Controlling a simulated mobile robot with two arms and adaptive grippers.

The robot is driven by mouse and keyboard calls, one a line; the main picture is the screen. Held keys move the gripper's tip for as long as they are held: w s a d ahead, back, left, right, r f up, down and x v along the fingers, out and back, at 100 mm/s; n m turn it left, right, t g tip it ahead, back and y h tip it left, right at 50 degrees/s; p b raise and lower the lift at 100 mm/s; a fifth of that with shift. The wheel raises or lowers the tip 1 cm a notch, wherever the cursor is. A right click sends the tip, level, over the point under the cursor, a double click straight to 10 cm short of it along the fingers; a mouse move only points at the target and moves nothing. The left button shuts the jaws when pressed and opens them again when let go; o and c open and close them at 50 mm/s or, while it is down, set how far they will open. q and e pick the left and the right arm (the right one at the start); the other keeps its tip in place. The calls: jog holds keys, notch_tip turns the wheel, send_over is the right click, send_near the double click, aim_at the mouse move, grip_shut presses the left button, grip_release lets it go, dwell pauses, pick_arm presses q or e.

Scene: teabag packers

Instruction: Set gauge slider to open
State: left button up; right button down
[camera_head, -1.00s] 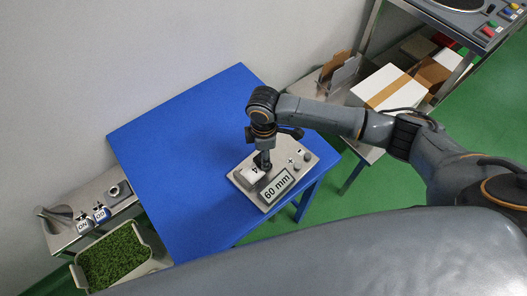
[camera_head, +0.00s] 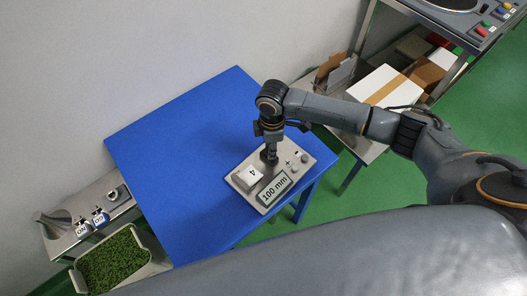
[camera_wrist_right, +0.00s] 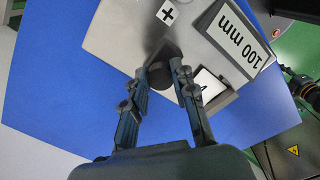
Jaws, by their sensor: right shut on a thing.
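The gauge (camera_head: 311,166) is a grey plate on the blue table, with a display (camera_head: 275,189) reading 100 mm. A white block marked 4 (camera_head: 250,177) sits at its left part. My right gripper (camera_head: 269,158) comes down on the gauge from above, to the right of the block. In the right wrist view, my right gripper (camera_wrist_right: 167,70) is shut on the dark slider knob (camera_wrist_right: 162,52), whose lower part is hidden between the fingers. The display (camera_wrist_right: 236,42) and a plus label (camera_wrist_right: 167,12) lie beside it. My left gripper is not in view.
The blue table (camera_head: 185,140) is clear to the left of the gauge. A steel unit (camera_head: 72,232) and a bin of green leaves (camera_head: 112,262) stand at the lower left. A shelf with a white box (camera_head: 383,86) stands at the upper right.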

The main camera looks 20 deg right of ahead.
jog(key=shift+w+d, duration=0.1)
jog(key=shift+d, duration=0.1)
jog(key=c, duration=1.1)
grip_release()
jog(key=shift+o, duration=0.2)
jog(key=shift+r, duration=0.2)
notch_tip(320, 180, up, 12)
jog(key=shift+f, duration=0.15)
jog(key=shift+f, duration=0.1)
